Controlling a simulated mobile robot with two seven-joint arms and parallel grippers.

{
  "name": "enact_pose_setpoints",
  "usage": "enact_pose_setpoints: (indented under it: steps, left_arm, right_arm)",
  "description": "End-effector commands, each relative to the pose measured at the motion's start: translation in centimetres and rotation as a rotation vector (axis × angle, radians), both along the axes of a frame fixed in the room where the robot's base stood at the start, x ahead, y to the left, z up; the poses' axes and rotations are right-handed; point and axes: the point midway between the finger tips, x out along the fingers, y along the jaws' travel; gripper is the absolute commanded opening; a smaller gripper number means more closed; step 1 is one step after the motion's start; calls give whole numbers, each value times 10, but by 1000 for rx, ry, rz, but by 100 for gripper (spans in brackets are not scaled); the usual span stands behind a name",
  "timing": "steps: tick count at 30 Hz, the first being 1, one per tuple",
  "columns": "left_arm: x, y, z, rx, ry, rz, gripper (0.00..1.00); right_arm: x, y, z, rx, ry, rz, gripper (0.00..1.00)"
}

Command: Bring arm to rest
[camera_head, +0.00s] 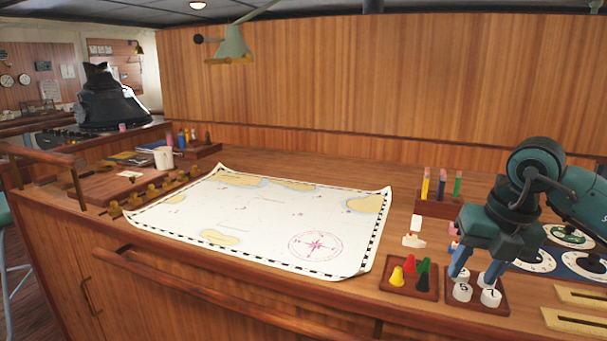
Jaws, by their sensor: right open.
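My right arm comes in from the right edge over the wooden chart table. My right gripper (474,272) points down with its blue fingers apart. It is open, just above a small wooden tray (482,306) of white numbered discs (462,291). Its fingertips overlap the discs in the picture; I cannot tell whether they touch. Nothing shows held between the fingers. My left gripper is not in view.
A tray with red, green and yellow cones (398,277) sits left of the discs. Behind stands a rack of coloured markers (440,207). Dials (533,262) lie at right. A chart (270,220) covers the middle; a lamp (232,45) hangs above.

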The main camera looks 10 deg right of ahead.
Motion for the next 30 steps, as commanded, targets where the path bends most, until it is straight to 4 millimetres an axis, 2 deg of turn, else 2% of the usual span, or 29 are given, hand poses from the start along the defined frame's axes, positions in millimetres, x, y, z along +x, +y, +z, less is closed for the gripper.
enact_pose_setpoints:
  steps: [1,3,5,8,9,12,15,19,21,23,26,28,30]
  left_arm:
    - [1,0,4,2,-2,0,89]
    - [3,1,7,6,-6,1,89]
    - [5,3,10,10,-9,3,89]
    - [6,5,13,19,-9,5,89]
    - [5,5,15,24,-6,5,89]
    - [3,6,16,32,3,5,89]
    - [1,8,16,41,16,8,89]
    - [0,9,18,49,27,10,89]
    - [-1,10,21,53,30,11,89]
    - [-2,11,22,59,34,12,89]
    - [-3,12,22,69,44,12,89]
    - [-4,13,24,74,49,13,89]
    - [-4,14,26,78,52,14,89]
  right_arm:
    - [0,25,-13,71,21,68,45]
    - [-3,60,-27,190,38,160,45]
    - [-8,94,-38,312,53,237,45]
    - [-25,159,-50,586,80,352,45]
    - [-34,186,-50,718,87,380,45]
    - [-52,240,-41,1062,90,383,45]
    - [-60,273,-23,1391,74,278,45]
    - [-50,283,-11,1749,34,-23,45]
    - [-40,275,-17,1887,9,-252,45]
    - [-32,264,-32,1966,-8,-480,45]
    - [-27,239,-75,2010,-21,-898,45]
    - [-35,221,-118,1968,-11,-1207,45]
    - [-55,206,-163,1879,15,-1493,45]
